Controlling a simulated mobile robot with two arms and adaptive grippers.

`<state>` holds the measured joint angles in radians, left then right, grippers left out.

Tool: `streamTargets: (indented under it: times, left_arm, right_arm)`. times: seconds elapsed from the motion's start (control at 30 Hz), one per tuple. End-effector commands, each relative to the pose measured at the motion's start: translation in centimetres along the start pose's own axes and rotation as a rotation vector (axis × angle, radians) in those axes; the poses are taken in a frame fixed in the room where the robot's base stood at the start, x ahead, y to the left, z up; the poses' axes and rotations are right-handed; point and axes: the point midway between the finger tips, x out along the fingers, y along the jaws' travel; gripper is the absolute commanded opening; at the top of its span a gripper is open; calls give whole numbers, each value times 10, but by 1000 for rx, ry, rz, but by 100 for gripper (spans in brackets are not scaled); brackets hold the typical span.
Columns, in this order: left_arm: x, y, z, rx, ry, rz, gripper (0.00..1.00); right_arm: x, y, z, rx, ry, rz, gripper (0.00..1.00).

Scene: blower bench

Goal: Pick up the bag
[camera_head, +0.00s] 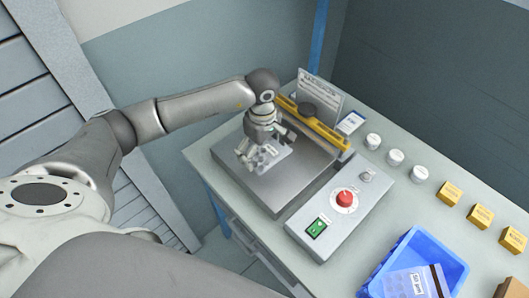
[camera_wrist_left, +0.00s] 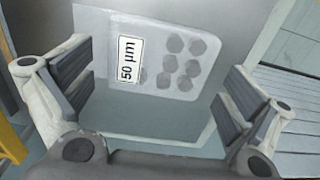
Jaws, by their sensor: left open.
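A flat, clear bag (camera_head: 268,156) with a white label lies on the grey metal plate of the bench machine. In the left wrist view the bag (camera_wrist_left: 180,60) shows a "50 µm" label and several dark hexagonal pieces. My left gripper (camera_head: 264,146) is over the bag, pointing down. In the left wrist view the open fingers of my left gripper (camera_wrist_left: 158,95) stand on either side of the bag, with nothing visibly gripped. The gripper hides part of the bag in the head view. My right gripper is not in view.
The machine has a yellow bar (camera_head: 318,126) behind the plate and a control box with a red knob (camera_head: 345,198). White jars (camera_head: 395,157), yellow boxes (camera_head: 480,216) and a blue bin (camera_head: 450,268) holding another labelled packet stand to the right.

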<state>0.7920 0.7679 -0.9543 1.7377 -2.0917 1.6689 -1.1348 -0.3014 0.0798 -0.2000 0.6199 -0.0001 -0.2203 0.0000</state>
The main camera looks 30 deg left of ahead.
Motion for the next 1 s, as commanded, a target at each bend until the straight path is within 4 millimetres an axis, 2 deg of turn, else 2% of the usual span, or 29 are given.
streamTargets:
  times: [0.1,0.33,0.6,0.7,1.0]
  left_arm:
    - [8,0,0,0,0,-1,100]
    - [10,0,0,0,1,1,100]
    - [10,0,0,0,1,1,65]
    - [9,0,0,0,1,2,56]
    - [6,1,0,0,1,4,56]
  right_arm:
    - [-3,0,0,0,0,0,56]
    - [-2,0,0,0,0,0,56]
    - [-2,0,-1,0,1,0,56]
    - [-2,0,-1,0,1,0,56]
    - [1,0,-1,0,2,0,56]
